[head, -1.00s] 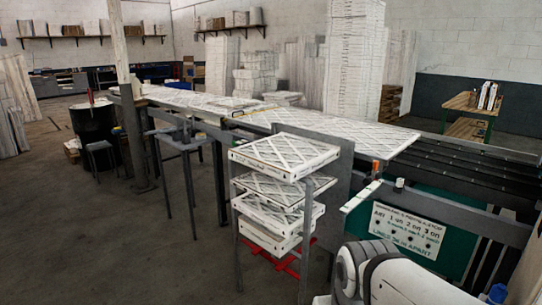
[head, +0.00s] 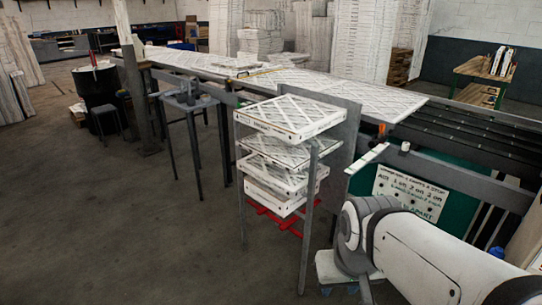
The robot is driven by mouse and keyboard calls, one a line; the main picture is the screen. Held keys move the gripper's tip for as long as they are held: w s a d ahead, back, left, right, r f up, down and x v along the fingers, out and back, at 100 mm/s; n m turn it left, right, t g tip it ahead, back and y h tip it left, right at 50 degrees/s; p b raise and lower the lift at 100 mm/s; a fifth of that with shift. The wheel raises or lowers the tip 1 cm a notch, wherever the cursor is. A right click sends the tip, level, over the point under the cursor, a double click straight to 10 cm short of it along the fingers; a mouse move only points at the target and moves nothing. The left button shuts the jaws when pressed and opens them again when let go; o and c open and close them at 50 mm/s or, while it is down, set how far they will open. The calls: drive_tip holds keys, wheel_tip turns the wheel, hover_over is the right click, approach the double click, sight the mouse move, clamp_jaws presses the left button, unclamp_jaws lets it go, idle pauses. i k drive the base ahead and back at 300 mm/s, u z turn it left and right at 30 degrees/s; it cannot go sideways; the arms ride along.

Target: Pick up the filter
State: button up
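Several flat white filters with a diamond lattice face lie stacked on a grey metal stand in the head view. The top filter (head: 291,117) lies flat at the top of the stand (head: 309,205), with its lattice side up. Another filter (head: 281,152) lies below it, and more filters (head: 276,190) sit lower on the stand. My white arm shows at the lower right, apart from the stand. My gripper's fingers are not visible in this view.
A long table (head: 190,63) covered with filters runs behind the stand and meets dark rollers (head: 455,135) at the right. A green panel with a white sign (head: 410,194) stands near my arm. A small stool-like table (head: 188,100) and a black drum (head: 97,84) stand left. The front-left floor is open.

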sight(292, 158)
drive_tip(key=z, duration=0.95)
drive_tip(key=i, duration=1.85)
drive_tip(key=u, duration=2.85)
drive_tip(key=i, duration=0.25)
drive_tip(key=z, duration=0.1)
